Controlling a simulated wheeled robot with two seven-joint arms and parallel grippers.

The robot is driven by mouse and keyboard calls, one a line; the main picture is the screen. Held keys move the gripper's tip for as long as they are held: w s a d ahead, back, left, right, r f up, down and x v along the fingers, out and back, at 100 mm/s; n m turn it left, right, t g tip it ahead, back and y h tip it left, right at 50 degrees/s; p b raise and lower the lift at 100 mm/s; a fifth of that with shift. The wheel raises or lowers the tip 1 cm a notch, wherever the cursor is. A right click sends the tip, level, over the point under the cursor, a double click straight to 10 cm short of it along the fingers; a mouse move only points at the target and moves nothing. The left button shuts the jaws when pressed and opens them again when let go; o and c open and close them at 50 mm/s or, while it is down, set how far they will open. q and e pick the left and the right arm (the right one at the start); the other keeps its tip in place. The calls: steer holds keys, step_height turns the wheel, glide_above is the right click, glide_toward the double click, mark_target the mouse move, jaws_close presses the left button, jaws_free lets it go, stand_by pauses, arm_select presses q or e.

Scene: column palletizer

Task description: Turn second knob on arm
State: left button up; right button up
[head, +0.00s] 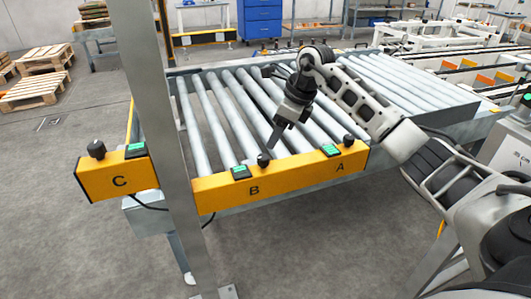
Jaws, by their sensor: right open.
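A yellow bar (285,178) marked B and A runs along the front of the roller conveyor. It carries a black knob (263,159) near B and another black knob (348,140) above A at the right end. A separate yellow box (112,180) marked C, at the left, has a third black knob (97,149). My right gripper (272,146) comes in from the right, tilted down, with its fingertips just above the knob near B. It is open; I cannot tell whether it touches the knob. My left gripper is not in view.
Green buttons sit beside the knobs, one (239,172) near B. A grey upright post (165,120) stands between the C box and the bar. The conveyor rollers (215,125) are empty. Wooden pallets (35,92) lie at the back left; the front floor is clear.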

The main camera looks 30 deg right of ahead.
mark_target(264, 156)
steer(key=x, duration=0.8)
steer(key=shift+c, duration=0.3)
steer(key=c, duration=0.9)
